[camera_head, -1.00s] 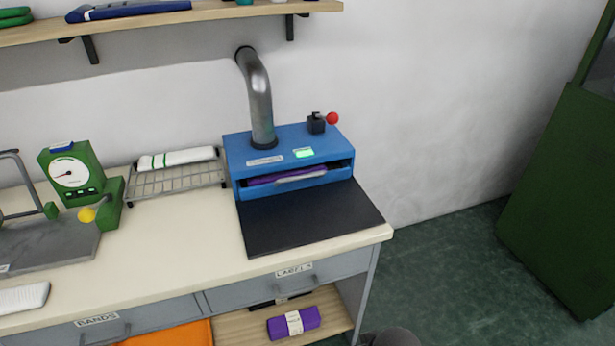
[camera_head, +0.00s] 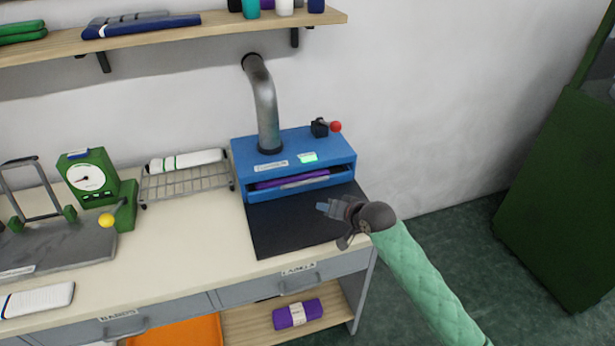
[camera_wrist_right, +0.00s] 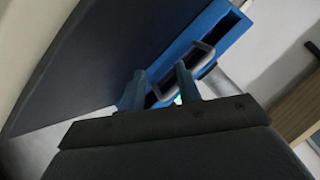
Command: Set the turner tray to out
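The turner is a blue box (camera_head: 290,150) with a metal pipe on top, standing at the right end of the bench. Its tray (camera_head: 318,184) sits in the front slot, with a purple folded item (camera_head: 280,181) inside and a pale bar handle (camera_head: 303,180) along its front. My right gripper (camera_head: 324,207) is over the dark mat, in front of and below the handle, apart from it. In the right wrist view its two blue fingers (camera_wrist_right: 160,88) stand apart, with the metal handle (camera_wrist_right: 200,62) just beyond them. My left gripper is not in view.
A dark mat (camera_head: 275,230) lies in front of the turner. A red-knobbed lever (camera_head: 335,127) is on its top. A wire rack (camera_head: 185,185) with a white roll and a green dial device (camera_head: 88,175) stand to the left. A shelf (camera_head: 200,33) hangs above.

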